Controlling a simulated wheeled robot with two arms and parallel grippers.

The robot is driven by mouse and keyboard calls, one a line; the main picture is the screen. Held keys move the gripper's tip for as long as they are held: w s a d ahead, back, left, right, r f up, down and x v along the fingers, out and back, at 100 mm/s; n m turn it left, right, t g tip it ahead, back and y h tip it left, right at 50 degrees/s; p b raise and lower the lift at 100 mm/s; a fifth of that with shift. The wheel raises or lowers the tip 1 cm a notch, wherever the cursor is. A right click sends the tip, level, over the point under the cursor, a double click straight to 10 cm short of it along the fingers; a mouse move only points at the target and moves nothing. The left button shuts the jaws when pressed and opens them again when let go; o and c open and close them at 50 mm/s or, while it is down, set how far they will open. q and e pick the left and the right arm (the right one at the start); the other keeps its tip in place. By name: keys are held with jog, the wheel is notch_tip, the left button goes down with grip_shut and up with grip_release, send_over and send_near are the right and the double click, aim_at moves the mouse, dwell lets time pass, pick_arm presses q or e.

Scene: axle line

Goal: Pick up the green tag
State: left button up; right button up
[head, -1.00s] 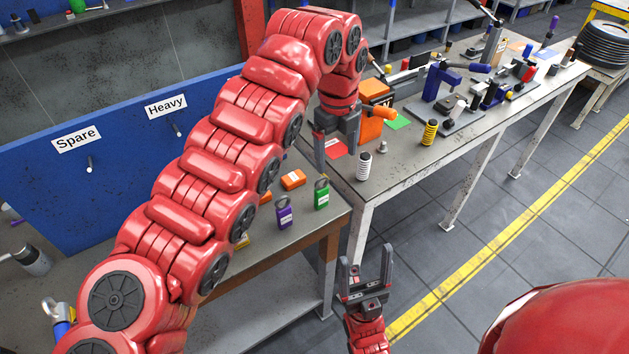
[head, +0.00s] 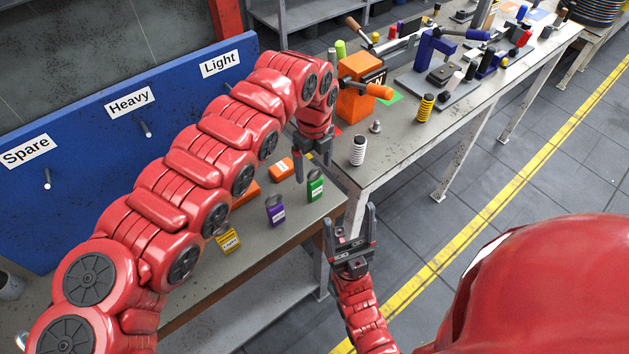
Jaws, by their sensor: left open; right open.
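The green tag (head: 315,188) stands near the right end of the lower bench, with a dark loop at its top and a white label. My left gripper (head: 314,172) is open, pointing down just above and behind the green tag in the picture; its fingertips are close to the tag's top, and I cannot tell whether they touch it. My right gripper (head: 348,222) is open and empty, pointing up in front of the bench, lower and to the right of the tag.
A purple tag (head: 275,210) stands left of the green one, a yellow tag (head: 229,240) farther left. The blue board (head: 85,150) with pegs backs the bench. The higher bench (head: 400,148) to the right holds a white spring (head: 358,150) and an orange vise (head: 356,100).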

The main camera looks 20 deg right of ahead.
aim_at(315, 178)
pick_arm(q)
jog(key=shift+s+f, duration=0.15)
jog(key=shift+f, duration=0.35)
notch_tip(315, 178, down, 5)
jog(key=p, duration=0.3)
jog(key=shift+d+r, duration=0.1)
jog(key=shift+r, duration=0.1)
jog(key=shift+f, duration=0.3)
grip_shut()
jog(key=shift+r, duration=0.2)
